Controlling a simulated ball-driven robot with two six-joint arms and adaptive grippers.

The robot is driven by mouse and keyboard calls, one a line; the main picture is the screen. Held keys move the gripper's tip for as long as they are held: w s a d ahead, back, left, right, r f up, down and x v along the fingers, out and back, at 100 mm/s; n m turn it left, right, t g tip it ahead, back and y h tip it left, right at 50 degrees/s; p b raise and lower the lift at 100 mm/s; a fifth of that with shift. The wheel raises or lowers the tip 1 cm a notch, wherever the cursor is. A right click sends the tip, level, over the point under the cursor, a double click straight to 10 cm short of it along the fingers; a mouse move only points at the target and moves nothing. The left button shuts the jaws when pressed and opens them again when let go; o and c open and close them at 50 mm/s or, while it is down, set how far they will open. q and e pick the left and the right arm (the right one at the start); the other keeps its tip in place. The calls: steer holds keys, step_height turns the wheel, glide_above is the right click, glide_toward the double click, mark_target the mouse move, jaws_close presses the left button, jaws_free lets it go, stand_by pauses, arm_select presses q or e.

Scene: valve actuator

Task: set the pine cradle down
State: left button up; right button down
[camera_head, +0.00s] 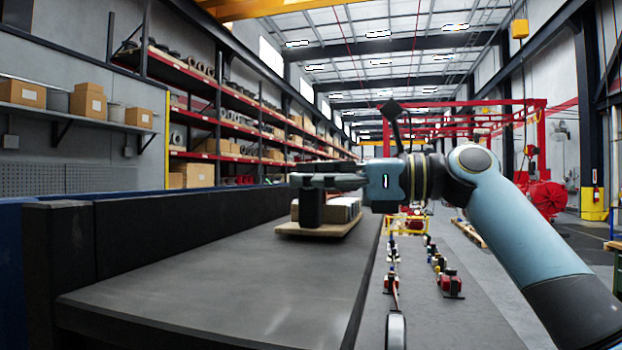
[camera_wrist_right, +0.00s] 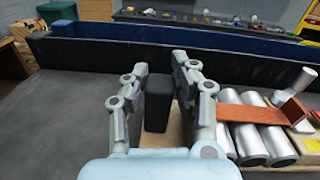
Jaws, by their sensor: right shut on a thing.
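The pine cradle (camera_head: 318,230) is a pale wooden board at the far part of the dark bench. In the right wrist view its wood (camera_wrist_right: 172,132) shows under a dark upright block (camera_wrist_right: 157,100) and several silver cylinders (camera_wrist_right: 262,142) with a brown-red strip. My right gripper (camera_head: 300,182) is over the cradle's left part. Its two fingers (camera_wrist_right: 160,105) stand either side of the dark block, shut on it. The board looks level and at or just above the bench top; I cannot tell if it touches. My left gripper is not in view.
The grey bench top (camera_head: 215,300) is clear in front of the cradle. A dark raised wall (camera_head: 170,230) runs along its left side. The bench's right edge is close to the cradle. Red valve parts (camera_head: 450,283) stand beyond that edge.

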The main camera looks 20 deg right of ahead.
steer(key=shift+f, duration=0.25)
steer(key=c, duration=1.1)
jaws_free()
steer(key=shift+o, duration=0.2)
steer(key=b+v, duration=0.4)
steer(key=v, duration=0.8)
steer(key=shift+f, duration=0.1)
